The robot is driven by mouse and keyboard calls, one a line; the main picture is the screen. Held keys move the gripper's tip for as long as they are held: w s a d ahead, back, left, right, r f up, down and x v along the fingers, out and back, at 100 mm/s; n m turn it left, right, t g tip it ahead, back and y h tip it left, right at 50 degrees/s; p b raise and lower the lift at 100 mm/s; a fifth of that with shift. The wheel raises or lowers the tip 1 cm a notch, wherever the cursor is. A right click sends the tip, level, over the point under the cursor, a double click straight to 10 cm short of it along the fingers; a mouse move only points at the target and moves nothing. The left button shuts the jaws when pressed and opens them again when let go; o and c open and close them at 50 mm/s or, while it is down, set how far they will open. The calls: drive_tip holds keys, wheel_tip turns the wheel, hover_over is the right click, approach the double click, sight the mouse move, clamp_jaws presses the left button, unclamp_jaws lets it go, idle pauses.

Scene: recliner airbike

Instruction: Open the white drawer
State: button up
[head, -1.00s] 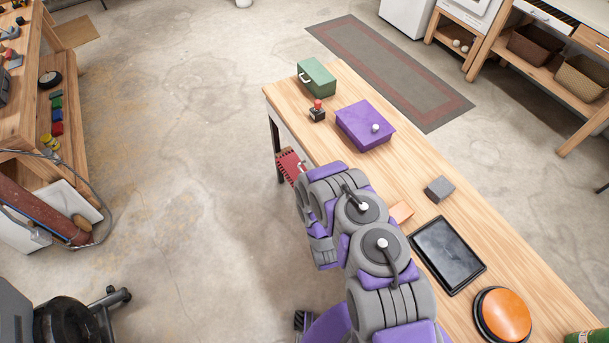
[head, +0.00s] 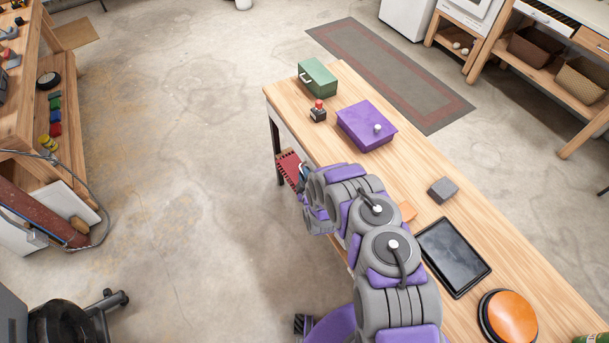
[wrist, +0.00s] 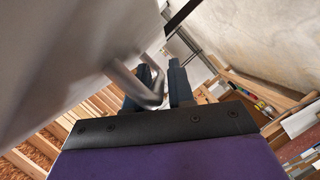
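In the wrist view a large pale panel, seemingly the white drawer's front (wrist: 65,55), fills the upper left, with a grey bar handle (wrist: 129,83) standing out from it. My gripper (wrist: 160,82) is at this handle. Its dark fingers are apart, one seemingly inside the handle loop and the other outside, with the bar between them. A narrow gap seems to show beside the right finger; firm contact is not clear. In the head view my arm hides most of the gripper and the drawer area under the table's left edge.
A red piece (head: 287,166) shows below the wooden table's (head: 465,225) left edge. On the table are a purple box (head: 366,124), green case (head: 317,77), joystick (head: 318,112), grey block (head: 442,189), tablet (head: 453,255) and orange button (head: 510,317).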

drive_tip(key=shift+w, duration=0.1)
drive_tip(key=shift+c, duration=0.4)
clamp_jaws()
